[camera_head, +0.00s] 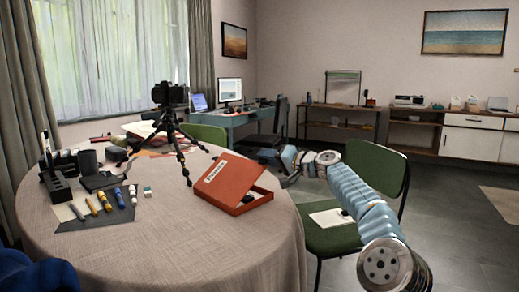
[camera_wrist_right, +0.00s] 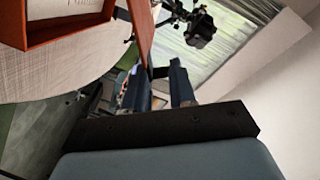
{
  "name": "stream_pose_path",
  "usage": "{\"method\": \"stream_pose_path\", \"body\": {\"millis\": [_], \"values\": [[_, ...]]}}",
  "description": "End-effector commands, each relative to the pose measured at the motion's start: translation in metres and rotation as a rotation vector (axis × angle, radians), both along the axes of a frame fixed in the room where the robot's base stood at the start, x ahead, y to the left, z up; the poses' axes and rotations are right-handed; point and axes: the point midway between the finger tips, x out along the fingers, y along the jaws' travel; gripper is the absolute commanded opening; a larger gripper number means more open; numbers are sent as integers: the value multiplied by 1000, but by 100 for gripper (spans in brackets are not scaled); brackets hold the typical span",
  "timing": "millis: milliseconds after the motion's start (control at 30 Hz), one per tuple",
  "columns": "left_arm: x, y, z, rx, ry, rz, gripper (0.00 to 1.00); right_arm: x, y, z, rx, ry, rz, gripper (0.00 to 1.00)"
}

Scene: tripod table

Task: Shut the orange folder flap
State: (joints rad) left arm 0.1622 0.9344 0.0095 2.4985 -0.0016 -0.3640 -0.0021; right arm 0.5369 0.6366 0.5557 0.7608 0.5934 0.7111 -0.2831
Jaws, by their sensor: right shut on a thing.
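The orange folder (camera_head: 252,203) lies on the round table. Its flap (camera_head: 232,180), with a white label, stands tilted up over the tray part, with a gap at the right side. In the right wrist view the folder tray (camera_wrist_right: 70,28) is at upper left and the flap (camera_wrist_right: 142,30) is seen nearly edge-on. My right gripper (camera_head: 287,166) is beside the flap's far right edge. In the wrist view its fingers (camera_wrist_right: 160,82) are shut on a small dark piece at the flap's edge, partly hidden. My left gripper is not in view.
A camera on a tripod (camera_head: 172,125) stands behind the folder. Markers (camera_head: 105,200), a pen holder (camera_head: 57,186) and a dark case (camera_head: 100,180) are at the left of the table. A green chair (camera_head: 340,235) stands at right. The front tabletop is clear.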

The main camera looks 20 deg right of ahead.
Motion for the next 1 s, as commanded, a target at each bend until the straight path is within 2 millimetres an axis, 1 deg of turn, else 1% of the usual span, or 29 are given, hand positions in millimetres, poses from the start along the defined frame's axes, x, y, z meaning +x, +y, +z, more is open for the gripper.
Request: {"method": "stream_pose_path", "body": {"millis": [33, 200, 400, 500, 700, 1000], "values": [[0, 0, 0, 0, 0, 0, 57, 2, -6, -7, 41, 16, -3, 0], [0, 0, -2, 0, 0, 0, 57, 7, -20, -33, 180, 69, -2, 0], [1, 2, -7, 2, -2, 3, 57, 11, -30, -58, 316, 120, -2, 0], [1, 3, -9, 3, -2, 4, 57, 12, -33, -67, 367, 139, -2, 0], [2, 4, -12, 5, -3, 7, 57, 14, -36, -80, 436, 165, -2, 0], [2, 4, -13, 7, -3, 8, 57, 14, -37, -85, 469, 178, -1, 0]]}}
